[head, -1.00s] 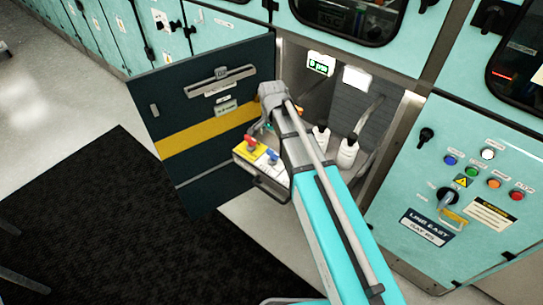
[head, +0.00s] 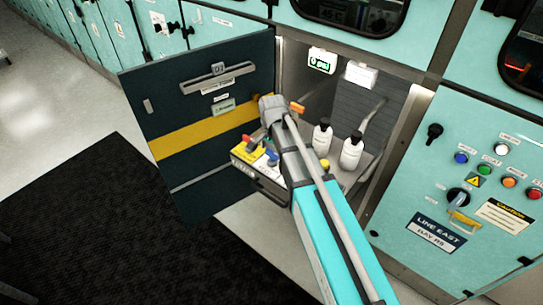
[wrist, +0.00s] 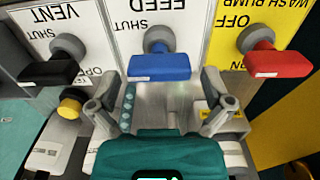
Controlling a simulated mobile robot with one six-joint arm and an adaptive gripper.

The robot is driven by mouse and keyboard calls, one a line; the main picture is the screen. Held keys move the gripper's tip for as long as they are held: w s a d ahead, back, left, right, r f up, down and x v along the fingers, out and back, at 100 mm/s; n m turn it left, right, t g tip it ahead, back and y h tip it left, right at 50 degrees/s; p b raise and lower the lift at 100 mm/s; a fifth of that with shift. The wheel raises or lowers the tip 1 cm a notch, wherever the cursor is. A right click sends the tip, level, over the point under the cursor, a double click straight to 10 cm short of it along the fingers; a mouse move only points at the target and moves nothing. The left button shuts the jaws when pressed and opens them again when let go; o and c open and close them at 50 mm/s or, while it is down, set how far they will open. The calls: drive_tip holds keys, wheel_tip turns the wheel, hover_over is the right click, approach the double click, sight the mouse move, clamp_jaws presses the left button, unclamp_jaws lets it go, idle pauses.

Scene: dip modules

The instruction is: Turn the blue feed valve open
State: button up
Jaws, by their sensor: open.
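The blue feed valve handle (wrist: 160,67) lies crosswise on a grey round hub under the upside-down word FEED in the wrist view. SHUT is printed beside the hub. The handle also shows small in the head view (head: 272,159). My gripper (wrist: 158,106) is open and empty, its two fingers spread on either side below the blue handle in the picture. I see no contact between them; the depth gap is hard to judge.
A black VENT handle (wrist: 50,66) is left of the blue one, a red WASH PUMP handle (wrist: 273,63) right. A yellow knob (wrist: 73,102) is near the left finger. White bottles (head: 351,151) stand inside the cabinet; its dark door (head: 203,115) hangs open on the left.

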drive_tip(key=shift+f, duration=0.35)
